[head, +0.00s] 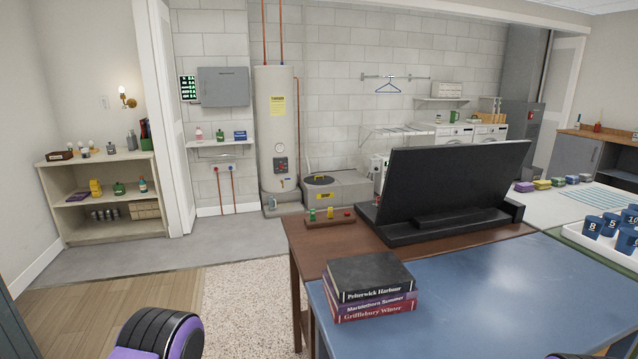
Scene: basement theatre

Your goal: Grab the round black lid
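A round black lid (320,181) lies flat on top of a low grey box (346,190) on the floor by the back wall. A small yellow patch shows at the lid. The box stands just right of the tall cream water tank (273,130). A black and purple part of my own arm shows at the bottom left edge, far from the lid. No fingertips of either gripper show in the head view.
A brown desk (300,235) with a black monitor (450,185) stands between me and the box. A blue table (480,300) with stacked books (370,285) is at the front right. Open wood floor and a speckled rug (250,300) lie left of the desk.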

